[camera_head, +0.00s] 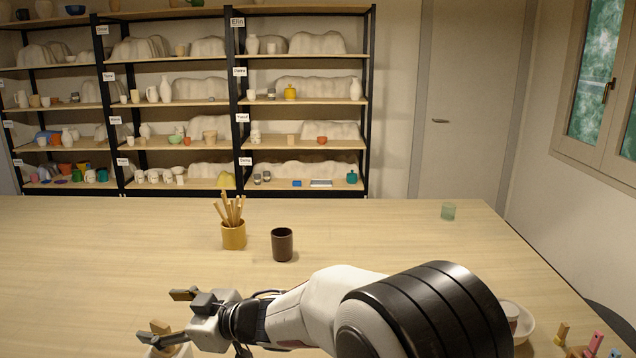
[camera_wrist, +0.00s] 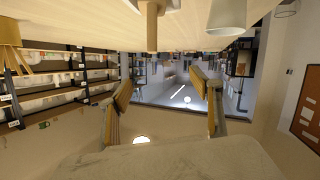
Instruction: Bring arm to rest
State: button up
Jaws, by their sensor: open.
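My gripper (camera_head: 167,314) is at the lower left of the head view, above the near part of the table (camera_head: 350,222). Its two fingers are spread apart. In the wrist view the two wood-coloured finger pads (camera_wrist: 162,92) stand wide apart with nothing between them. The wrist view is upside down, with the tabletop along its top edge. My arm reaches in from the lower right and hides part of the near table.
A mustard pot of wooden tools (camera_head: 233,236) and a dark cup (camera_head: 282,245) stand mid-table. A greenish glass (camera_head: 448,211) is at the far right. A pale bowl (camera_head: 524,326) and small coloured pieces (camera_head: 595,342) lie at the lower right. Pottery shelves (camera_head: 300,147) stand behind.

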jog(key=w+d+r+m+t+h, duration=0.2)
jog(key=d+r+h, duration=0.1)
jog(key=d, duration=0.5)
jog(key=w+d+r+m+t+h, duration=0.1)
jog(key=d+r+m+t+h, duration=0.15)
jog(key=d, duration=0.55)
jog(key=w+d+r+m+t+h, duration=0.2)
jog(key=d+r+m, duration=0.15)
jog(key=d, duration=0.45)
jog(key=s+d+m+h, duration=0.25)
jog(key=s+d, duration=0.25)
jog(key=d, duration=0.5)
jog(key=s+d+f+m+g+h, duration=0.2)
jog(key=s+d+m+g+h, duration=0.15)
jog(key=s+d, duration=0.85)
jog(key=s+f+m+g, duration=0.1)
jog(key=s+f, duration=0.2)
jog(key=s, duration=0.6)
jog(key=s+d+f+m+g, duration=0.1)
jog(key=s+f, duration=0.2)
jog(key=s, duration=0.6)
jog(key=shift+g, duration=0.3)
